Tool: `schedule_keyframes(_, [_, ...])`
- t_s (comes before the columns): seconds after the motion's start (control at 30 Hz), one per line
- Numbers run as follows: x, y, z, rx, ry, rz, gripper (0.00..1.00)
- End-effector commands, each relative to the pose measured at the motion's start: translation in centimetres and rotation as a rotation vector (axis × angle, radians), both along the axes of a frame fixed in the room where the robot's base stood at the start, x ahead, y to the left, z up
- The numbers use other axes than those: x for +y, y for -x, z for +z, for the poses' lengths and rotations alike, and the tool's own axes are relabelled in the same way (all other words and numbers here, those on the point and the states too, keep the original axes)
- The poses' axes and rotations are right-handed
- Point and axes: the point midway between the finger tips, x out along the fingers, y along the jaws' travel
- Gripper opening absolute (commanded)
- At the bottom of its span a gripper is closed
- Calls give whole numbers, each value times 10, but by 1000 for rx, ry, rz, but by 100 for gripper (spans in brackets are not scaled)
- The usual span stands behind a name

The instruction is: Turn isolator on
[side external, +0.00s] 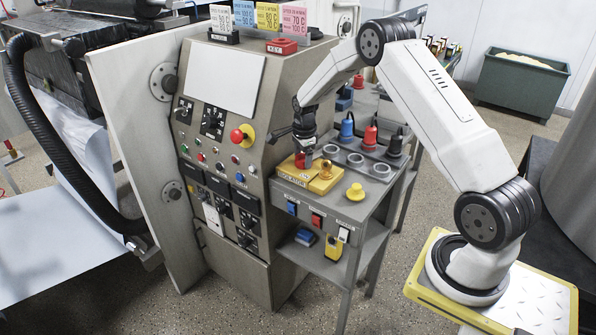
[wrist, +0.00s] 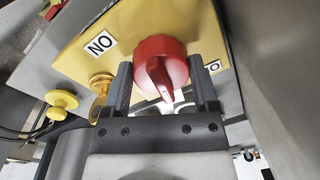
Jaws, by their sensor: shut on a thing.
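The isolator's red rotary knob (wrist: 160,62) sits on a yellow plate (wrist: 130,28) in the wrist view. My gripper (wrist: 161,82) has one finger on each side of the knob and is shut on it. The knob's raised grip bar points down the picture and slightly right. A white label (wrist: 101,43) at its upper left shows ON upside down; another label (wrist: 213,66) at right is partly hidden. In the side view the yellow isolator box (side external: 324,182) stands on the grey bench, with the knob (side external: 300,160) under my gripper (side external: 304,156).
A brass padlock-like piece (wrist: 100,85) lies close beside my left finger. A yellow mushroom-shaped knob (side external: 355,191) stands on the bench nearby. The control cabinet (side external: 245,100) is close on the left.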

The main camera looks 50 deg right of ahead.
Motion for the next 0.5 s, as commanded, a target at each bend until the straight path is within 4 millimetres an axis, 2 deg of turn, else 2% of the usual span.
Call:
schedule_keyframes(0.37, [1,-1,1,-2,-2,-27,0])
schedule_keyframes(0.4, [1,-1,1,-2,-2,-26,83])
schedule_keyframes(0.47, [1,-1,0,-2,-2,-26,100])
schedule_keyframes(0.5, [1,-1,0,-2,-2,-26,100])
